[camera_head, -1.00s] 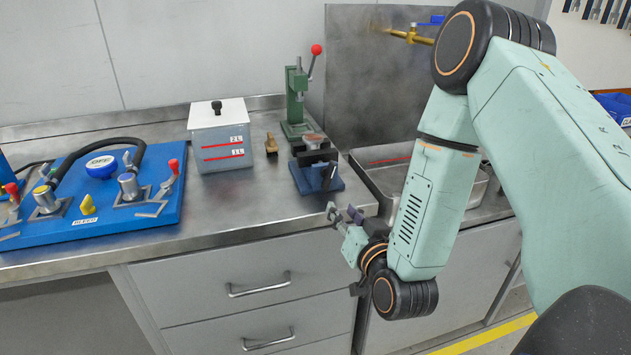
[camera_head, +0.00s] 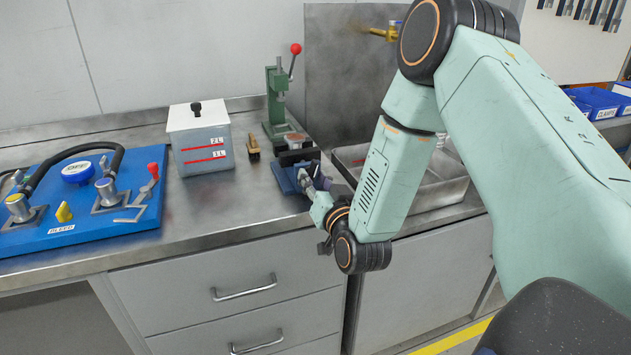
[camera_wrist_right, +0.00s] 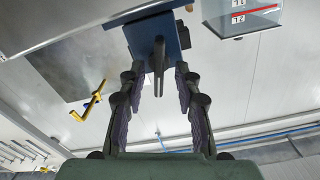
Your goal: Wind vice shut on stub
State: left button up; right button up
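The vice (camera_head: 284,178) has a blue base and dark jaws and stands near the front edge of the steel bench. My right gripper (camera_head: 310,178) is at the vice's front side and overlaps it in the head view. In the right wrist view the gripper (camera_wrist_right: 155,74) is open, its two fingers apart. The vice's dark handle (camera_wrist_right: 158,62) shows between the fingertips, with a gap on either side, in front of the blue vice base (camera_wrist_right: 146,36). I cannot make out a stub in the jaws. My left gripper is not in view.
A green press (camera_head: 275,105) with a red knob stands behind the vice. A white-lidded tank (camera_head: 200,150) and small brass piece (camera_head: 252,147) are left of it, a metal tray (camera_head: 440,185) right. A blue pump board (camera_head: 100,222) is at far left.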

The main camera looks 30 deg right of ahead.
jog(key=shift+d, duration=0.1)
jog(key=shift+c, duration=0.4)
grip_shut()
jog(key=m+b, duration=0.1)
jog(key=m, duration=0.4)
jog(key=shift+b, duration=0.3)
jog(key=shift+o, duration=0.4)
grip_release()
